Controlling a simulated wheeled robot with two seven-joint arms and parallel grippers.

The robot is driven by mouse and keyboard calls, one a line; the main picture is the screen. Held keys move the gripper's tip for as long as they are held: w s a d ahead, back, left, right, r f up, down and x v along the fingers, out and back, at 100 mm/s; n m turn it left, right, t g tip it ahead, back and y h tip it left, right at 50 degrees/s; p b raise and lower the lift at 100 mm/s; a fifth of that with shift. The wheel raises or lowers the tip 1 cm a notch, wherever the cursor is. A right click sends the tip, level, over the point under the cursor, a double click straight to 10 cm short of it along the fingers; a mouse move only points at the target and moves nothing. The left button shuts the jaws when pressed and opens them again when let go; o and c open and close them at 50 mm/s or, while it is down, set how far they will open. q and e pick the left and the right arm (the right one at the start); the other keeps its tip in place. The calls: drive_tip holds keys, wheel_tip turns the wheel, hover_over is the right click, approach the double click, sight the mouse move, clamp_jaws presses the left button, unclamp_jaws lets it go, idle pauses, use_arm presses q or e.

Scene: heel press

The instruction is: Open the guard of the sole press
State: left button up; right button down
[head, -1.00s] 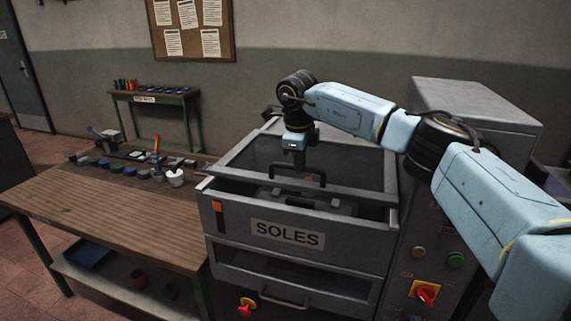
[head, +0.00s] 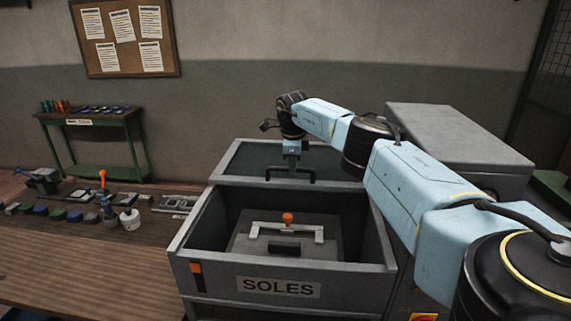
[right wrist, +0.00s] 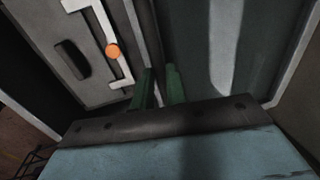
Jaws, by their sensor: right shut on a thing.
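The sole press (head: 185,262), a grey box labelled SOLES, stands in front of me in the head view. Its guard (head: 240,155), a framed dark pane, is swung up at the rear and leaves the press's top open. My right gripper (head: 292,172) is shut on the guard's dark bar handle (head: 268,181). The right wrist view shows the green fingers (right wrist: 161,88) beside the guard pane (right wrist: 230,45); the handle between them is hard to make out. Inside the press lies a plate with a pale bracket (head: 258,229) and an orange knob (head: 288,217). My left gripper is not in view.
A wooden bench (head: 90,265) with small pots and tools adjoins the press on the left. A green side table (head: 90,118) stands by the back wall. A grey cabinet (head: 455,135) is at the right, behind my right arm.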

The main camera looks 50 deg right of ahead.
drive_tip(key=shift+a, duration=0.1)
drive_tip(key=c, duration=1.4)
unclamp_jaws()
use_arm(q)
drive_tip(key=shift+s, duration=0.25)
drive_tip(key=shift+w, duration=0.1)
use_arm(e)
drive_tip(key=shift+r, duration=0.6)
use_arm(q)
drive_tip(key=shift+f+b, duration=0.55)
drive_tip(key=shift+b, duration=0.05)
use_arm(e)
wheel_tip(320, 180, up, 12)
drive_tip(key=s+a, duration=0.1)
drive_tip(key=a, duration=0.1)
drive_tip(key=shift+s, duration=0.3)
